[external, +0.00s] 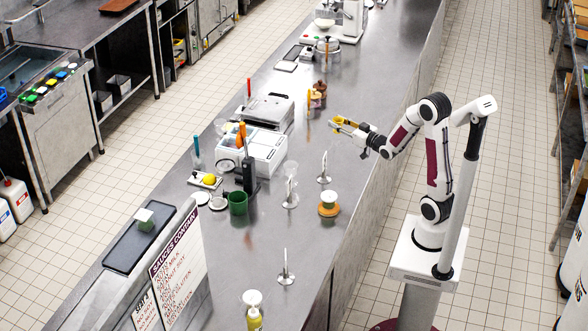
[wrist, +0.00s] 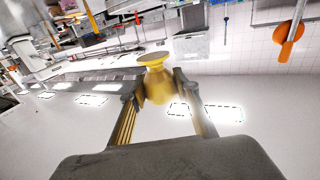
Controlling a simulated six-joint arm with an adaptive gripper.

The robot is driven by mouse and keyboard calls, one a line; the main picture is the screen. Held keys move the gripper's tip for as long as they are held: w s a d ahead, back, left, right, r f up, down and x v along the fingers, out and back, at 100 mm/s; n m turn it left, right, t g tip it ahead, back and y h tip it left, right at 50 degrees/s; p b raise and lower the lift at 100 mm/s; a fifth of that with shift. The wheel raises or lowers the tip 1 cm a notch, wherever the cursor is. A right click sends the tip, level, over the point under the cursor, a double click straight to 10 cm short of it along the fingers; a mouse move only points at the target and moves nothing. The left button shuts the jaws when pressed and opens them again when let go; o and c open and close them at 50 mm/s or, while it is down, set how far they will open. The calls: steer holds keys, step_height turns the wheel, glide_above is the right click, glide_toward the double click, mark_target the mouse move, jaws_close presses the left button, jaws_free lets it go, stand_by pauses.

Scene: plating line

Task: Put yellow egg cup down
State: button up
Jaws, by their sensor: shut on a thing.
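The yellow egg cup (wrist: 157,80) is between the two fingers of my gripper (wrist: 160,92) in the wrist view, with its flared end pointing away from the palm. My gripper is shut on it. In the external view my gripper (external: 343,125) holds the egg cup (external: 338,120) in the air, near the right edge of the steel counter (external: 350,82). The cup looks tilted on its side rather than upright. The fingers hide part of its body.
A metal stand (external: 324,168) and an orange dish with a green-and-white item (external: 328,204) are nearer the camera. The counter beyond the gripper has bare room.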

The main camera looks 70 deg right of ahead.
steer(key=s+d+f, duration=0.3)
steer(key=d+f, duration=0.5)
steer(key=s+f+n+y, duration=0.1)
steer(key=f+y, duration=0.1)
steer(key=f, duration=0.1)
steer(key=s+a+f+n+t+y, duration=0.1)
steer(key=s+f+y, duration=0.1)
steer(key=s+f+n+y, duration=0.1)
steer(key=s+f, duration=0.1)
steer(key=f, duration=0.1)
steer(key=shift+s+a+f+n+y, duration=0.1)
steer(key=shift+a+f+n+y, duration=0.2)
steer(key=shift+a+n+y, duration=0.1)
steer(key=a+r+n+y, duration=0.3)
steer(key=a+r+y, duration=0.2)
steer(key=a, duration=0.4)
steer(key=shift+s+a+r+n+y, duration=0.15)
steer(key=shift+s+r+n+y, duration=0.05)
steer(key=shift+s+n+y, duration=0.25)
steer(key=shift+w+f, duration=0.1)
steer(key=shift+f, duration=0.1)
steer(key=shift+f, duration=2.7)
steer(key=shift+f, duration=0.15)
steer(key=shift+f, duration=1.8)
